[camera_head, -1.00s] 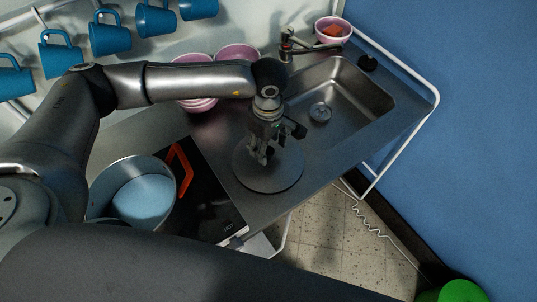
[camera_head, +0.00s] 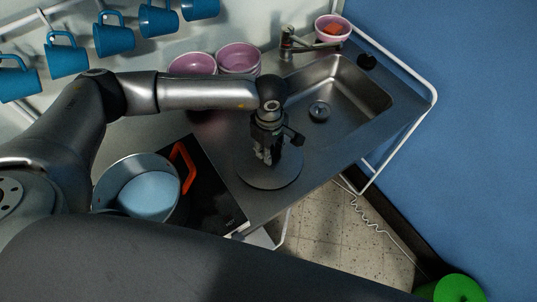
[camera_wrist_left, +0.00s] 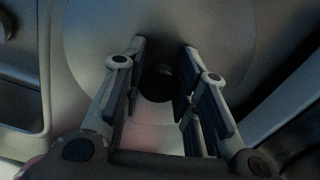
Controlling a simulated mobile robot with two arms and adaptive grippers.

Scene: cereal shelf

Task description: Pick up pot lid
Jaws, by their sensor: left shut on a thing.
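The pot lid is a round grey metal disc (camera_head: 270,178) on the steel counter, left of the sink. My left gripper (camera_head: 264,157) points down over its middle. In the left wrist view my gripper (camera_wrist_left: 160,88) has its two fingers on either side of the lid's dark knob (camera_wrist_left: 158,82), with the lid's disc (camera_wrist_left: 90,45) spread out beneath. The gripper is shut on the knob. Whether the lid is clear of the counter I cannot tell. The open pot (camera_head: 148,197) with a pale blue inside stands on the left. My right gripper is not in view.
A black hob (camera_head: 212,205) lies between pot and lid, with an orange handle-like piece (camera_head: 186,165) by the pot. The sink (camera_head: 345,100) and tap (camera_head: 287,45) are to the right. Pink bowls (camera_head: 238,57) stand behind my arm. Blue mugs (camera_head: 113,38) hang at upper left.

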